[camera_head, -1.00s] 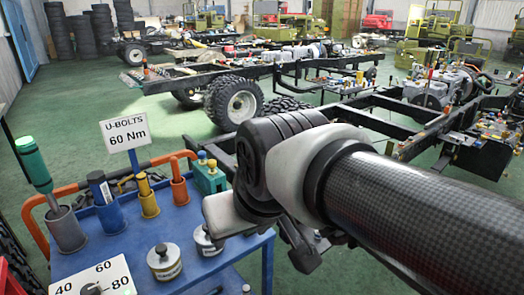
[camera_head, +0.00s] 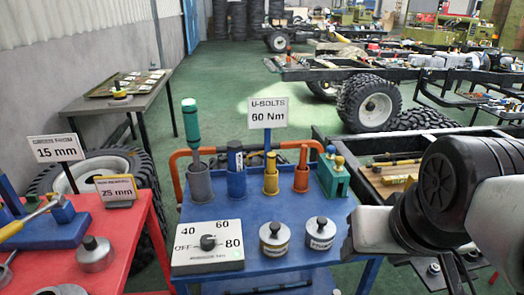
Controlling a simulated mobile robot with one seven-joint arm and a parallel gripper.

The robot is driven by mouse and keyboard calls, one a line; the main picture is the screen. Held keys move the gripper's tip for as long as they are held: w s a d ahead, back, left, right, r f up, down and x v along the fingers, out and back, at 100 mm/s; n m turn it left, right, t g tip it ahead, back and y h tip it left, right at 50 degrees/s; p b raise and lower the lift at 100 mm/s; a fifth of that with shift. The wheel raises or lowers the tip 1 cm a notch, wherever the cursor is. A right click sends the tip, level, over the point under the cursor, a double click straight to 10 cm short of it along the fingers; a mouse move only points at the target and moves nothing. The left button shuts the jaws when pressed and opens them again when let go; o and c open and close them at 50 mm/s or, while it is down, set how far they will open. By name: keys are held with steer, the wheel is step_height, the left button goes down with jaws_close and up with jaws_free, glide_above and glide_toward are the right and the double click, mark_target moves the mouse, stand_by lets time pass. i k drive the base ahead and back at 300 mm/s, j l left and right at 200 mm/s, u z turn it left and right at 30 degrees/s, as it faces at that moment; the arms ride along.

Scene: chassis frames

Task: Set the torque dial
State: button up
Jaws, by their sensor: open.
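The torque dial is a black knob (camera_head: 208,242) on a pale plate (camera_head: 190,262) at the front left of the blue cart. The plate is marked OFF, 40, 60 and 80 around the knob. The knob's pointer is too small to read with certainty. A white sign (camera_head: 267,113) behind the cart reads U-BOLTS 60 Nm. My arm, with a black joint and pale links, is at the right, apart from the dial in the picture. I cannot make out my gripper's fingers.
On the blue cart (camera_head: 235,212), two round weights (camera_head: 274,238) stand right of the dial; coloured holders and a green-handled tool (camera_head: 192,125) line its back. A red table (camera_head: 125,235) with signs is at left. A chassis with wheels (camera_head: 370,103) lies behind.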

mark_target(208, 242)
steer(key=i+j+u, duration=0.1)
steer(key=u, duration=1.1)
